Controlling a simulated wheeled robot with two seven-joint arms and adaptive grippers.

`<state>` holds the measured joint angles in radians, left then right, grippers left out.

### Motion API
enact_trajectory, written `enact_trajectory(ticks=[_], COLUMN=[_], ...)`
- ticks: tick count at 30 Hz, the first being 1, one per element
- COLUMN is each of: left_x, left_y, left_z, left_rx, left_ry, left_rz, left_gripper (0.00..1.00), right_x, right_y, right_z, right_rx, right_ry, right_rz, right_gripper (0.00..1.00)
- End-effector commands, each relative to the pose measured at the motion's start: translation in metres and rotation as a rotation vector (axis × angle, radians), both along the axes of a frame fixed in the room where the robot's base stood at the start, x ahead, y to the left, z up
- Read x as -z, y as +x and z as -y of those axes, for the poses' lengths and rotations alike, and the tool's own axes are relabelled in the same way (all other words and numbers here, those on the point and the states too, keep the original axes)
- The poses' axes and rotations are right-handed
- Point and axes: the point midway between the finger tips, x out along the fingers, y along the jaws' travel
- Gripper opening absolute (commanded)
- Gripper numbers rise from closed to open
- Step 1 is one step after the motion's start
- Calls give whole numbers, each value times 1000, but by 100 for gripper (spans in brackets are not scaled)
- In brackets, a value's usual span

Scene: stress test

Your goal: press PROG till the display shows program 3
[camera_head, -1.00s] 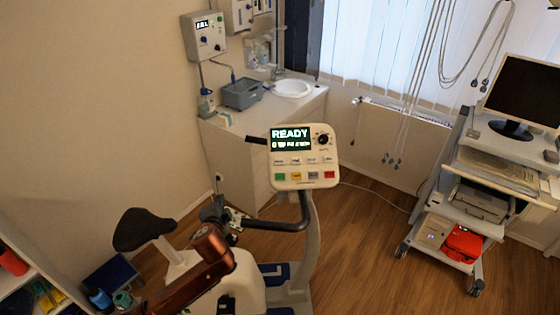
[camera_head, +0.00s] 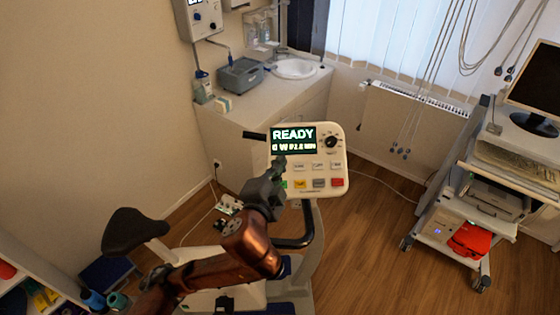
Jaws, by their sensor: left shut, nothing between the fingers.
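The exercise bike's white console (camera_head: 332,165) stands in the middle of the head view. Its display (camera_head: 293,140) reads READY, with a second line too small to read surely. A dark knob (camera_head: 332,142) sits right of the display. Below are a row of pale buttons (camera_head: 318,167) and a row of coloured ones, with yellow (camera_head: 299,184), grey and red (camera_head: 337,182) showing. Button labels are too small to read. My left gripper (camera_head: 279,165) is shut and empty, its tip in front of the console's left side, hiding buttons there. I cannot tell whether it touches. My right gripper is not in view.
Behind stands a counter (camera_head: 240,118) with a sink (camera_head: 295,68) and grey box (camera_head: 240,74). A trolley with a monitor (camera_head: 536,85) is at right. Wooden floor between is clear.

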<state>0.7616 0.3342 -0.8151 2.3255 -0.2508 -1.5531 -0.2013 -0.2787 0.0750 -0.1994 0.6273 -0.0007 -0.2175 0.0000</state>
Motion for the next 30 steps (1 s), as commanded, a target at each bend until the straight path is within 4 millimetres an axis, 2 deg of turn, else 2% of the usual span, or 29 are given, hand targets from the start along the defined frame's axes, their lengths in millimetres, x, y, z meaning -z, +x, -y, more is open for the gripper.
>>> enact_trajectory(ticks=[6,9,11,16,19,22,30], left_x=[4,11,17,37,48,58,70], left_y=[6,10,13,27,36,43,57], left_z=[5,4,4,1,0,0,-2], left_rx=[8,7,7,3,3,3,3], left_ry=[1,1,2,2,2,1,1], left_rz=[-5,-5,-5,-5,-5,-5,-5], left_gripper=[0,0,0,0,0,0,0], right_x=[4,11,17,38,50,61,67], right_y=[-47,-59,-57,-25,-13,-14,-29], right_z=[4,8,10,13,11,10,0], right_rx=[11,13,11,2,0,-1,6], right_ry=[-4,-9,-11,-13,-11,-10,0], right_rz=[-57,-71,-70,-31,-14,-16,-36], right_gripper=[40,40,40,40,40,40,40])
